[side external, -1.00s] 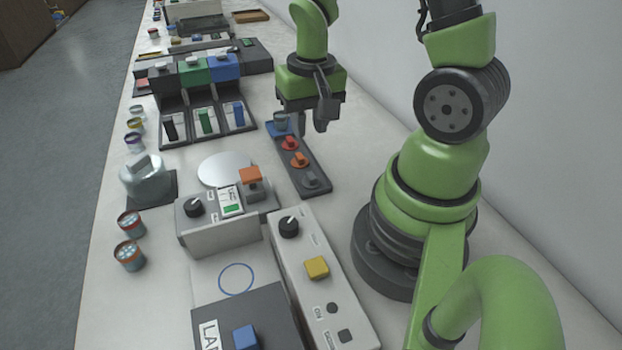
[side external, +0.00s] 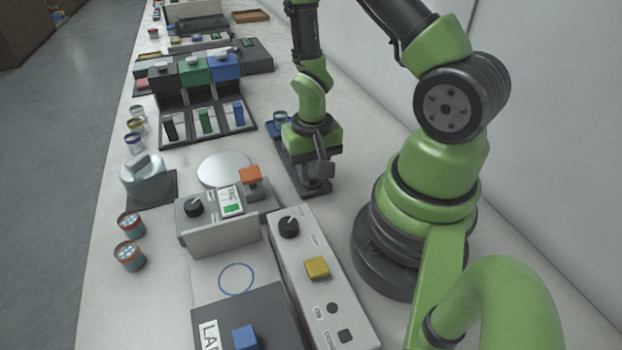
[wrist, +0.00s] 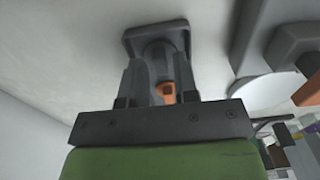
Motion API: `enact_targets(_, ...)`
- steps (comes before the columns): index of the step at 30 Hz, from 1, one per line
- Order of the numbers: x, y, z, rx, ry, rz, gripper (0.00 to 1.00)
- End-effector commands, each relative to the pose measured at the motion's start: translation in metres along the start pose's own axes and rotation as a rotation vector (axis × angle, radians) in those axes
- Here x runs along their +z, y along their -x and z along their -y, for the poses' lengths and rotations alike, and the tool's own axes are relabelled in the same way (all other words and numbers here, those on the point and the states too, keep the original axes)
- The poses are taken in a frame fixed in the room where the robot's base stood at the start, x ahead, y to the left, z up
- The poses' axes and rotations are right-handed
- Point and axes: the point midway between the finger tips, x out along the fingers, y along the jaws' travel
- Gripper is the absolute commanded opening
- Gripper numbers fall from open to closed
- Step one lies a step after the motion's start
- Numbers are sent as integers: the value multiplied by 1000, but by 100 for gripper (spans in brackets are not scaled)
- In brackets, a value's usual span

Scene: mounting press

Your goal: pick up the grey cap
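The grey cap (wrist: 155,52) sits at the end of the dark rack (wrist: 135,34) in the wrist view. My gripper (wrist: 160,66) is low over it, with one finger on each side of the cap. The fingers are apart; any contact with the cap is hard to make out. The orange cap (wrist: 166,92) shows behind the grey cap, between the fingers. In the side view my gripper (side external: 319,172) covers the rack's near end (side external: 318,190) and hides the grey cap.
A clear cup (side external: 281,118) stands at the rack's far end. A long panel with a yellow button (side external: 317,267) lies nearer. The bench right of the rack is clear.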

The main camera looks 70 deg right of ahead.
Motion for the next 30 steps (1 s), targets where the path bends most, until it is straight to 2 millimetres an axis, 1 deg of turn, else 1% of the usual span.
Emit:
enact_targets(1, 1, -6, 0, 2, 0, 4, 28)
enact_targets(4, 1, -13, 0, 1, 0, 3, 28)
enact_targets(12, 0, -16, 0, 0, 0, 0, 28)
enact_targets(13, 0, -16, 0, 0, 0, 0, 25)
enact_targets(16, 0, -16, 0, 0, 0, 0, 2)
enact_targets(17, 0, -16, 0, 0, 0, 0, 0)
enact_targets(30, 0, -14, 0, 0, 0, 0, 0)
